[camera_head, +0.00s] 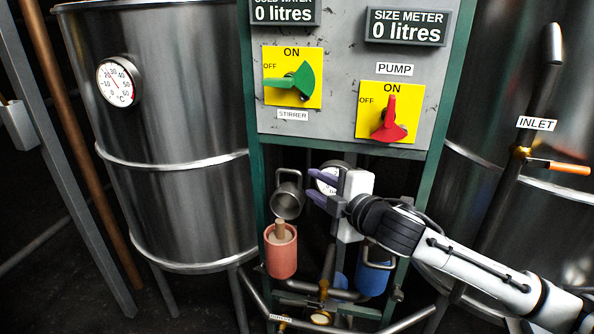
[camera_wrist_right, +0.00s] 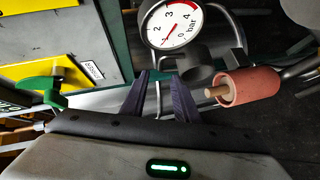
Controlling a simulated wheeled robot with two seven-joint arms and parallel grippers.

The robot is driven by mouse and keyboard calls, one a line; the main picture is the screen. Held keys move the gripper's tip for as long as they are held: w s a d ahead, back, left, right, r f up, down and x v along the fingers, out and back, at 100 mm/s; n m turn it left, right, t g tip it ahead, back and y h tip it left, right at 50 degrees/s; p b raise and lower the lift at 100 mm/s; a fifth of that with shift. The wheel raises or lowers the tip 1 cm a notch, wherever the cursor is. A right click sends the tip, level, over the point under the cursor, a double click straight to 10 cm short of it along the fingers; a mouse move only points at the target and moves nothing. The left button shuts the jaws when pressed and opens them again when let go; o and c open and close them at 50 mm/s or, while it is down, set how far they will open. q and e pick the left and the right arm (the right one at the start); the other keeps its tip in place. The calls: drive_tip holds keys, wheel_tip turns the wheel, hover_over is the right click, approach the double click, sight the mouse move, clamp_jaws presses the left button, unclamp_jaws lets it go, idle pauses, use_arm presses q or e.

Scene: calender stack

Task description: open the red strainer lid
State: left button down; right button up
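The red strainer (camera_head: 281,254) stands below the panel as a pinkish-red cylinder with a wooden-coloured rod rising from its open top. A grey metal cap with a loop handle (camera_head: 287,203), which looks like its lid, is tipped up above it, clear of the top. In the right wrist view the red strainer (camera_wrist_right: 246,87) lies right of the fingers, next to the dark cap (camera_wrist_right: 195,66). My right gripper (camera_head: 310,186) is just right of the cap, its purple fingers apart and empty, as the right wrist view (camera_wrist_right: 160,78) shows. My left gripper is not in view.
A blue strainer (camera_head: 371,281) with a metal handle stands to the right, partly behind my arm. A pressure gauge (camera_wrist_right: 174,22) is close to the fingers. The panel with green and red switches (camera_head: 391,122) is above. Steel tanks (camera_head: 180,130) flank the frame; pipes run below.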

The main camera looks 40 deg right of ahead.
sight(292, 173)
drive_tip(key=b+x, duration=0.3)
drive_tip(key=x, duration=0.5)
drive_tip(key=shift+w+f, duration=0.1)
drive_tip(key=shift+f, duration=0.1)
drive_tip(key=shift+x, duration=0.85)
clamp_jaws()
drive_tip(key=shift+a+b, duration=0.15)
drive_tip(key=shift+b, duration=0.15)
